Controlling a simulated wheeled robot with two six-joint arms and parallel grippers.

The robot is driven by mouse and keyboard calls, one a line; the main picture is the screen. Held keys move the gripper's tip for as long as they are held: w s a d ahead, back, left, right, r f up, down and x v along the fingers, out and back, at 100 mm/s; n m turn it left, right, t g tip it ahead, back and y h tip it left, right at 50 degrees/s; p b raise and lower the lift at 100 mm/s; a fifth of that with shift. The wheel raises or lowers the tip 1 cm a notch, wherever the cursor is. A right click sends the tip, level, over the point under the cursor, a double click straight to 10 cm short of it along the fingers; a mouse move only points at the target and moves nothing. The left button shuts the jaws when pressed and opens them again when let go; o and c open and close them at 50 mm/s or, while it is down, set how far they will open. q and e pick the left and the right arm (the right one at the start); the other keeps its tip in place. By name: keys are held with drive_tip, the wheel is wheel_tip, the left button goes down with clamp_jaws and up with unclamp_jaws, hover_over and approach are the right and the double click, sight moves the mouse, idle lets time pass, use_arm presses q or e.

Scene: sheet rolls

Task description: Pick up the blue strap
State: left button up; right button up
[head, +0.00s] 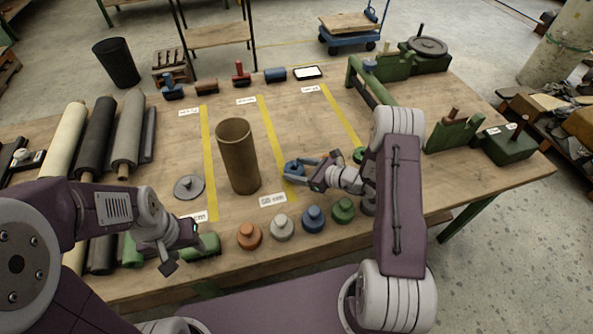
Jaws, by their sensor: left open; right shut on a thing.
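A small rounded blue piece (292,167), which I take for the blue strap, is at the fingertips of my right gripper (299,172), just right of the brown tube. My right gripper is shut on it, low over the table; I cannot tell whether it still touches the wood. The fingers hide part of it. My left gripper (178,256) is open and empty at the table's front edge, by a green cylinder (204,246).
An upright brown tube (238,158) stands mid-table. Knobbed orange (249,236), white (281,228), blue (313,219) and green (343,210) pieces line the front edge. Rolls (97,135) lie at left. A green frame (368,82) stands at right.

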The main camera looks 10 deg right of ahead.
sight(300, 172)
drive_tip(key=r, duration=0.2)
drive_tip(key=s+r, duration=0.1)
drive_tip(key=r, duration=0.1)
drive_tip(key=shift+d+r, duration=0.1)
drive_tip(key=shift+d, duration=0.2)
drive_tip(key=s+d+r, duration=0.4)
drive_tip(key=s+r, duration=0.2)
drive_tip(key=s, duration=0.3)
drive_tip(key=shift+s+d+r, duration=0.15)
drive_tip(key=shift+s, duration=0.2)
